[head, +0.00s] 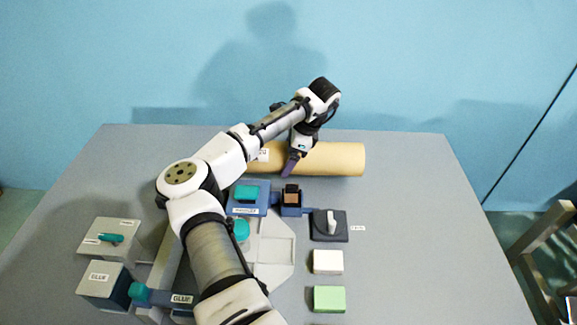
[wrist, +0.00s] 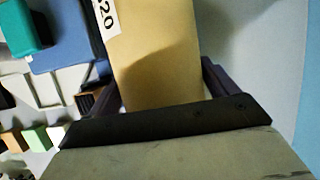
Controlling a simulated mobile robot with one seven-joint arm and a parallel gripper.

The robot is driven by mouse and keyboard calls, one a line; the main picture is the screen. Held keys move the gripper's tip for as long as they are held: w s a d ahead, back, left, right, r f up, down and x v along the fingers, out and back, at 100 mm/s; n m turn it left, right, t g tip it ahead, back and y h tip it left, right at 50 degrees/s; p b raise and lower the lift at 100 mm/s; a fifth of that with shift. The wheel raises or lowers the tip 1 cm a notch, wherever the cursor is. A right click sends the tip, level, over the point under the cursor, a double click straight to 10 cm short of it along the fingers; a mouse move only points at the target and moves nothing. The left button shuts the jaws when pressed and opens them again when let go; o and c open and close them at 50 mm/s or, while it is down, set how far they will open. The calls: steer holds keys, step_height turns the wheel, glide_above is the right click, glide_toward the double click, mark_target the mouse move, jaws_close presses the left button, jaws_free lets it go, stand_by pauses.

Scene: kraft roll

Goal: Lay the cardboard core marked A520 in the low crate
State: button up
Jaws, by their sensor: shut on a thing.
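The tan cardboard core (head: 335,159) lies level across the back of the table in the head view; whether it is lifted is unclear. My gripper (head: 290,165) reaches down onto it left of its right end and is shut on it. In the wrist view the core (wrist: 150,60) sits between the two dark fingers of my gripper (wrist: 165,95). A white label on it (wrist: 106,17) shows only "20"; the rest is cut off. My arm hides part of the core's left side. I cannot pick out the low crate for sure.
A grey angular tray-like piece (head: 285,260) lies mid-table, partly behind my arm. The table's right side is clear.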

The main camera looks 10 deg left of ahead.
step_height(320, 180, up, 14)
steer(key=b, duration=0.3)
steer(key=shift+f, duration=0.25)
steer(key=shift+s+r, duration=0.1)
